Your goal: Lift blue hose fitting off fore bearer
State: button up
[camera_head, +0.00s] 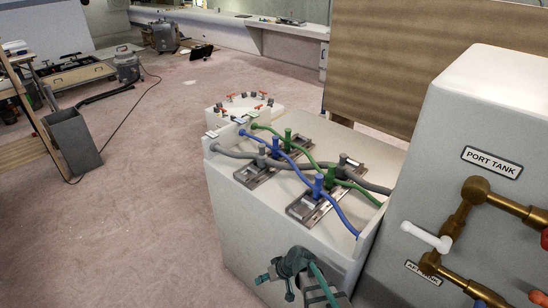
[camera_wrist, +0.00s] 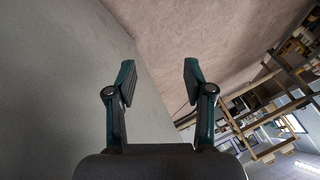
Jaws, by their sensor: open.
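Two metal bearers lie on the pale bench top in the head view, a farther one (camera_head: 250,177) and a nearer one (camera_head: 303,212). I cannot tell which is the fore bearer. A blue hose runs across both, with one upright blue fitting (camera_head: 276,146) at the farther bearer and another blue fitting (camera_head: 318,186) at the nearer. Green fittings (camera_head: 288,136) and grey fittings stand close beside them. My gripper (camera_wrist: 160,80) is open and empty. In the head view it is low in front of the bench's near side, below the top and apart from the fittings.
Green and grey hoses cross the bench (camera_head: 232,215) close to the blue one. The port tank (camera_head: 450,120), with brass pipes (camera_head: 465,205), stands at the right. Open floor (camera_head: 140,220) lies left.

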jog(key=w+a+r+n+t+y, duration=0.1)
jog(key=w+a+r+t+y, duration=0.1)
jog(key=w+a+r, duration=0.45)
jog(key=w+a+r+n+t+y, duration=0.1)
jog(key=w+a+r+n+y, duration=0.15)
jog(key=a+r, duration=0.65)
jog(key=w+a+r+n+t+y+b, duration=0.1)
jog(key=w+a+r+y, duration=0.1)
jog(key=a+r, duration=0.7)
jog(key=w+a+r+n+t+y, duration=0.15)
jog(key=a+r, duration=0.35)
jog(key=r, duration=0.8)
jog(key=m+t+h+p, duration=0.5)
jog(key=m+h+p, duration=0.1)
jog(key=h, duration=0.1)
send_near(277, 143)
jog(key=p+x, duration=0.3)
jog(key=x, duration=0.8)
jog(key=shift+w+a, duration=0.1)
jog(key=shift+a, duration=0.05)
grip_shut()
